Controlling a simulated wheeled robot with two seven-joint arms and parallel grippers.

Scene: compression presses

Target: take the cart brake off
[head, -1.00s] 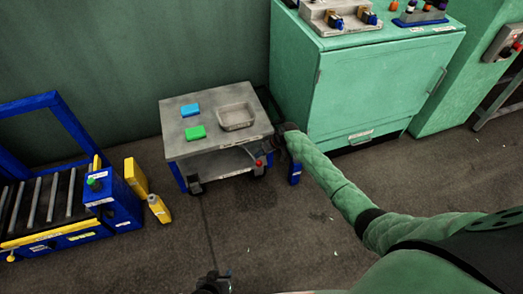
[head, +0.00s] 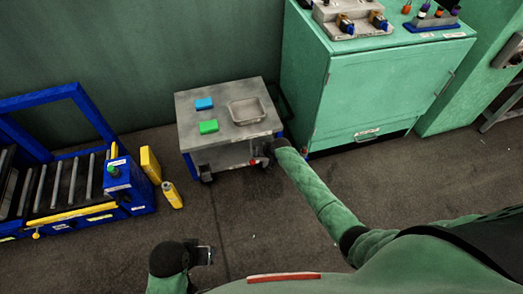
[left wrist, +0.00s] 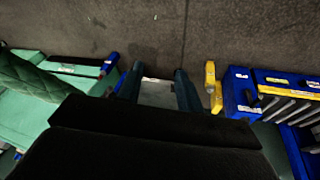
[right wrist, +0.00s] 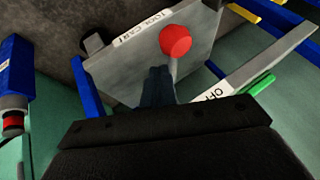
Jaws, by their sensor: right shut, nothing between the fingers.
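The grey tool cart (head: 190,140) stands by the wall, left of the green cabinet. Its brake lever has a red ball knob (head: 253,162) at the cart's front right; the knob is large in the right wrist view (right wrist: 176,40). My right gripper (head: 262,152) is at that corner. In the right wrist view its dark fingers (right wrist: 158,85) are shut and empty, just beside the lever below the knob; I cannot tell whether they touch. An OFF label (right wrist: 217,92) shows there. My left gripper (head: 208,255) hangs over open floor, its fingers (left wrist: 158,88) apart and empty.
A blue block (head: 204,104), a green block (head: 208,126) and a metal tray (head: 248,112) are on the cart top. The green cabinet (head: 370,90) is close on the right. Floor in front is clear.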

